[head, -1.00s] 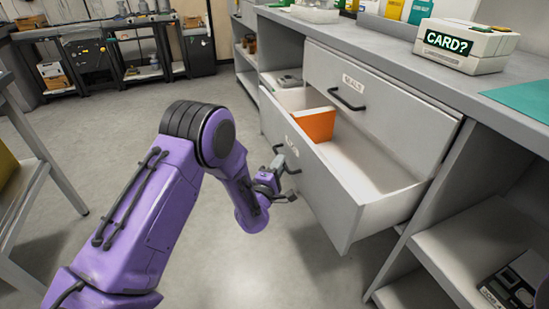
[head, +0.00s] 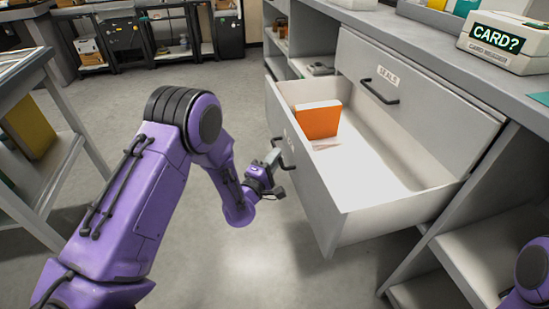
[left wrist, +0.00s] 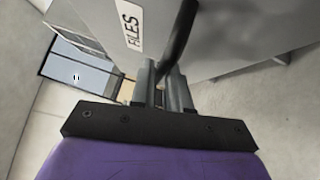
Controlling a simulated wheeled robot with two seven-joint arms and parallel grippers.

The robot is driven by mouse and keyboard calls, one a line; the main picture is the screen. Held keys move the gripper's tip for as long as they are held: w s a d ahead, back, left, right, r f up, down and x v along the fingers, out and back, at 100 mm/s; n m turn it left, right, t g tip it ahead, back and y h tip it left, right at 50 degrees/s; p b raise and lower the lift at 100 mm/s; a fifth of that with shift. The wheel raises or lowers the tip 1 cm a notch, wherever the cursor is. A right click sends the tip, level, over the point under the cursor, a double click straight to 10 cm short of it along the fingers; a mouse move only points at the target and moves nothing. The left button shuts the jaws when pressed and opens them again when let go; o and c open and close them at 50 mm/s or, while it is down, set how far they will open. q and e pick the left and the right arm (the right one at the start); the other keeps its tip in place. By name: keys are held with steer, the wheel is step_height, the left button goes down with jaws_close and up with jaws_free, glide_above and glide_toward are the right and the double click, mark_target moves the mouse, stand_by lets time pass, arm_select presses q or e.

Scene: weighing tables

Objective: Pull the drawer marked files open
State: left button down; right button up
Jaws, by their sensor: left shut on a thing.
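The files drawer (head: 345,208) is the lower grey drawer. It stands well out of the cabinet, and its inside shows in the head view. An orange folder or box (head: 318,120) stands inside near its left end. The "FILES" label (left wrist: 130,27) reads clearly in the left wrist view, beside the dark bar handle (left wrist: 178,40). My left gripper (head: 276,163) is at the drawer front, shut on the handle; its two fingers (left wrist: 164,80) show around the bar in the left wrist view. A purple part of my right arm shows at the lower right edge; its gripper is out of view.
The drawer marked seals (head: 415,95) above is shut. A "CARD?" box (head: 505,42) stands on the counter. Open shelves (head: 440,285) lie right of the drawer. A side table (head: 50,185) stands at the left, with clear floor (head: 215,85) between.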

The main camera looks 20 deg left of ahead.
arm_select(q)
steer(key=c, duration=1.2)
jaws_free()
steer(key=shift+o, duration=0.2)
steer(key=s+f, duration=0.1)
steer(key=s, duration=0.9)
steer(key=shift+s+a+f, duration=0.2)
steer(key=shift+a+f, duration=0.05)
steer(key=shift+a, duration=0.2)
